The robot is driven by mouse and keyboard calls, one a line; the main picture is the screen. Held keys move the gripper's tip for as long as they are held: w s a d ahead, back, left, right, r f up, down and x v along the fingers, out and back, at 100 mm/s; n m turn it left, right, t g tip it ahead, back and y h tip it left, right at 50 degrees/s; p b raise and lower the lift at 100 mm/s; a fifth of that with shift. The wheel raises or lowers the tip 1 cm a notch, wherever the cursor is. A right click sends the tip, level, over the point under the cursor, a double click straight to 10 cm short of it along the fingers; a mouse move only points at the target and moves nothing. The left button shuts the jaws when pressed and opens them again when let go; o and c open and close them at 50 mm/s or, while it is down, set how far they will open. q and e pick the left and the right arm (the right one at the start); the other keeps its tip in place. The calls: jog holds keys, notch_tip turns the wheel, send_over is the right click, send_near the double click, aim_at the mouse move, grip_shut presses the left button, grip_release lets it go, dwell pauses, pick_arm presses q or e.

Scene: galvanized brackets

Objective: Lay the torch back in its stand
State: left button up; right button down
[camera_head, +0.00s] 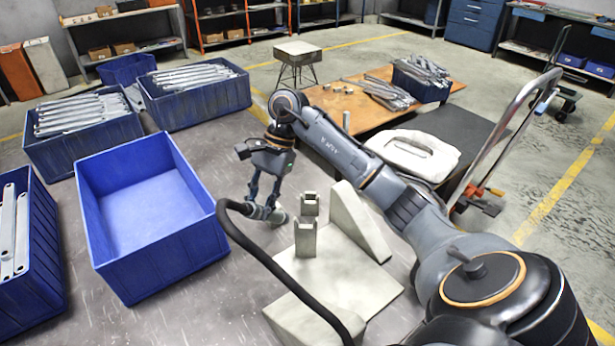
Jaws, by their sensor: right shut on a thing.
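My right gripper (264,200) points down over the metal table, with its fingers shut on the torch (267,213). The torch is a grey cylindrical body with a thick black hose looping off its left end and running down toward the bottom of the view. The stand (350,277) is a pale plate with two notched upright posts, a near one (305,240) and a far one (310,204). The gripper and torch are left of these posts, and no torch lies in the notches. How high the torch is above the table is hard to tell. My left gripper is out of view.
An empty blue bin (112,217) stands close to the left of the torch. Blue bins of metal brackets (195,77) stand behind and at far left. A pale triangular block (357,222) rises on the stand's right side. A white bundle (418,155) lies beyond my arm.

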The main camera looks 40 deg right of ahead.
jog(key=w+d+n+h+b, duration=0.1)
jog(key=d+n+h+b, duration=0.15)
jog(key=d, duration=0.85)
jog(key=d+f+n+t+h+b, duration=0.1)
jog(key=d+f+b, duration=0.3)
jog(key=f+b, duration=0.4)
jog(key=shift+w+d+f+t+h, duration=0.15)
jog(key=shift+f+t+h, duration=0.25)
jog(key=shift+f, duration=2.55)
jog(key=shift+f+b, duration=0.3)
jog(key=shift+b, duration=0.1)
jog(key=c, duration=0.9)
grip_release()
jog(key=shift+c, duration=0.2)
